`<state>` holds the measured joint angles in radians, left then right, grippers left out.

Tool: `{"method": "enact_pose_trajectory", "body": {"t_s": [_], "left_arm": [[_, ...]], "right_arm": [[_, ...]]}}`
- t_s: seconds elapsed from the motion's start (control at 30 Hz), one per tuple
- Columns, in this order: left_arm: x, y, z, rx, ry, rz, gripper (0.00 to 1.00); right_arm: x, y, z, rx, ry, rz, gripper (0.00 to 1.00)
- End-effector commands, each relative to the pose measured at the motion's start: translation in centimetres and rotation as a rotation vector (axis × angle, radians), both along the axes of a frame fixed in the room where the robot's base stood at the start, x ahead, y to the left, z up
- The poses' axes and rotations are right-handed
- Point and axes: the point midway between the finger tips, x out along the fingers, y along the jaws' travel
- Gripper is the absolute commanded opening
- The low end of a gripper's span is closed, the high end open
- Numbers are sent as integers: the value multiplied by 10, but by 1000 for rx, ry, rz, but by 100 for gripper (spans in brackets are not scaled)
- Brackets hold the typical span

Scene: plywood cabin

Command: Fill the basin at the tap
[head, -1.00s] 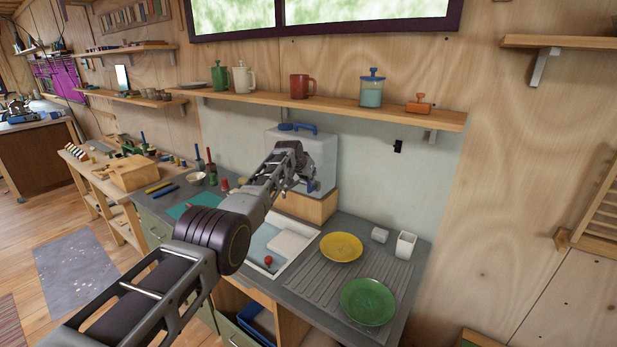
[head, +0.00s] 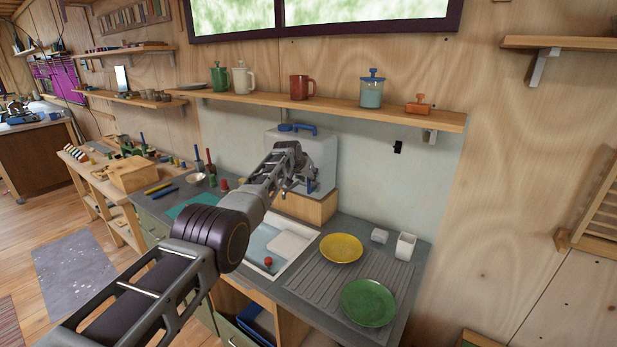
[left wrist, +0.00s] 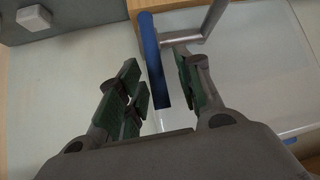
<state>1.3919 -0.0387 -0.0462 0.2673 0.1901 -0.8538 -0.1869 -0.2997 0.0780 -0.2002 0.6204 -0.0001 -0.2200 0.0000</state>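A grey water container (head: 318,150) with a blue handle on top stands on a wooden block at the back of the counter. Its blue tap lever (left wrist: 150,50) shows in the left wrist view beside a grey metal pipe (left wrist: 212,20). My left gripper (left wrist: 157,68) is open, with the lever between its fingers, nearer the right one; I cannot tell whether they touch. In the head view my left arm hides much of the tap. The pale basin (head: 262,243) is set in the counter below, partly hidden by my arm. My right gripper is not in view.
A yellow plate (head: 341,248) and a green plate (head: 368,302) lie on the ribbed drainer. A white cup (head: 405,245) stands behind them. A red-topped item (head: 268,262) is at the basin. A shelf (head: 345,108) with mugs runs above the container.

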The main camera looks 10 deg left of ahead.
Motion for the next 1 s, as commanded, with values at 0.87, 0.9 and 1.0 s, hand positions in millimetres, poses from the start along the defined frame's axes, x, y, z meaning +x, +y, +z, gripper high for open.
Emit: {"method": "enact_pose_trajectory", "body": {"t_s": [0.87,0.9,1.0], "left_arm": [[-6,3,8,-1,0,-1,35],[-7,3,9,0,0,0,35],[-8,3,11,-2,-1,0,35]], "right_arm": [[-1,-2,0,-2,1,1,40],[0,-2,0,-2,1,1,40],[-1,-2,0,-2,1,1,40]]}}
